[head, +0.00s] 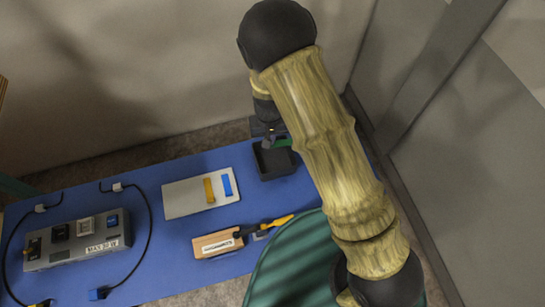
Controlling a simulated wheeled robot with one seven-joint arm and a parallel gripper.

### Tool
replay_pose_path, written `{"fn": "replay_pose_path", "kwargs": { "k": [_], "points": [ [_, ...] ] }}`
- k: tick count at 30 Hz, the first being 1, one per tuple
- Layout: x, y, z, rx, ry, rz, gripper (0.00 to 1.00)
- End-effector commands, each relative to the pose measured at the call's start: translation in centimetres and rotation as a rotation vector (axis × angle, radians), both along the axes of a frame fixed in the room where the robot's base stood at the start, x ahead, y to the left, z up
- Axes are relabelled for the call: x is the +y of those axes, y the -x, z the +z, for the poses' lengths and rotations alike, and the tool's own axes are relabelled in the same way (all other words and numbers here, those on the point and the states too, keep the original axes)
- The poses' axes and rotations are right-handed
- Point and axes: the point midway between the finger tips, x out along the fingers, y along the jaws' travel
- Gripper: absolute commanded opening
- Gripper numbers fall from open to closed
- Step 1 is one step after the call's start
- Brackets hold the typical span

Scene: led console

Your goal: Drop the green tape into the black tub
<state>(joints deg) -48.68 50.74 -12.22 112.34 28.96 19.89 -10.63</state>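The black tub (277,174) is a small open square box near the back of the blue table, right of the white board. My gripper (269,142) points down over the tub's far side. Part of the tape is hidden behind the fingers, and my arm passes close to the tub's right side.
A white board (181,200) carries a yellow piece (209,190) and a blue piece (227,186). A grey console (78,241) with black cables stands at the left. A wooden block (215,244) and a yellow-and-black tool (268,226) lie in front. A wall rises behind the table.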

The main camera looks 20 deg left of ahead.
Motion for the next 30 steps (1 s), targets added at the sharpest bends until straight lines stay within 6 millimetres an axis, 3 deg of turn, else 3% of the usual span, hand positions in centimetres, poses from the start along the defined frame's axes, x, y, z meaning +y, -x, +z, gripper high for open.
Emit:
{"fn": "replay_pose_path", "kwargs": {
  "k": [15,28,30],
  "points": [
    [-0.4,-0.2,-5.3,0.000,0.000,-0.009,0.00],
    [-0.3,-0.2,-5.9,0.000,0.000,-0.007,0.00],
    [-0.3,-0.2,-5.9,0.000,0.000,-0.007,0.14]
  ]
}}
